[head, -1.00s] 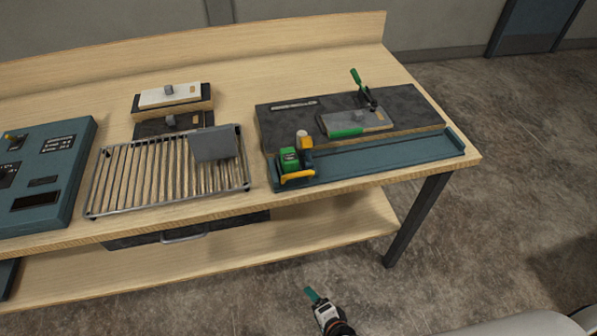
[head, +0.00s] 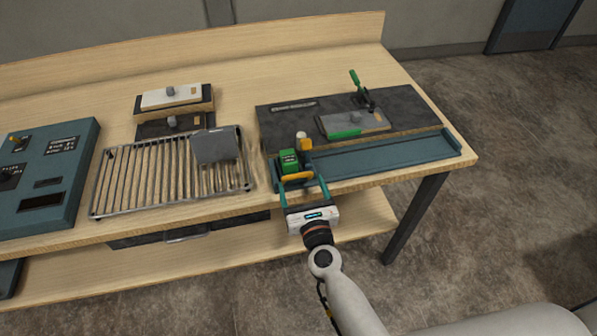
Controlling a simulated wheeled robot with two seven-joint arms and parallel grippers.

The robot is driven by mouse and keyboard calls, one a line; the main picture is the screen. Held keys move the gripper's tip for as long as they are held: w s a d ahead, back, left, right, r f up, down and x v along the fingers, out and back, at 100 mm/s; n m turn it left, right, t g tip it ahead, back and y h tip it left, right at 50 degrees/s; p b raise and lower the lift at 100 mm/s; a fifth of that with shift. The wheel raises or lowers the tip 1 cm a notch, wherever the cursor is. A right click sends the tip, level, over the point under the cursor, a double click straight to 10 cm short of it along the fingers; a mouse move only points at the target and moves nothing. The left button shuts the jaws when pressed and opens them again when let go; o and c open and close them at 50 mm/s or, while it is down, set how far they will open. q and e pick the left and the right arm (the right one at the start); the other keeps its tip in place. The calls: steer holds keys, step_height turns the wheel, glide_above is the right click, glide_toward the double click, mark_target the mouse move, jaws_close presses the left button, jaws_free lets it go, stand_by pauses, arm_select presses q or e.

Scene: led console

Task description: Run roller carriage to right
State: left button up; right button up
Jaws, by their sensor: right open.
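The roller carriage (head: 289,161) is a small green block with a yellow handle (head: 297,176) across its front and a cream roller or knob (head: 303,141) behind. It stands at the left end of a long blue track (head: 390,155). My right gripper (head: 303,181) is open, with its two teal fingers reaching over the track's front edge, one on each side of the yellow handle. I cannot tell whether the fingers touch it. My left gripper is not in view.
A dark board with a grey-and-green plate (head: 352,123) and green-handled clamp (head: 357,82) lies behind the track. A blue console (head: 55,165) is at far left. The track right of the carriage is clear.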

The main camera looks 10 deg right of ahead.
mark_target(299, 174)
steer(key=shift+w, duration=2.05)
steer(key=shift+c, duration=0.5)
steer(key=c, duration=0.9)
steer(key=shift+c, duration=0.2)
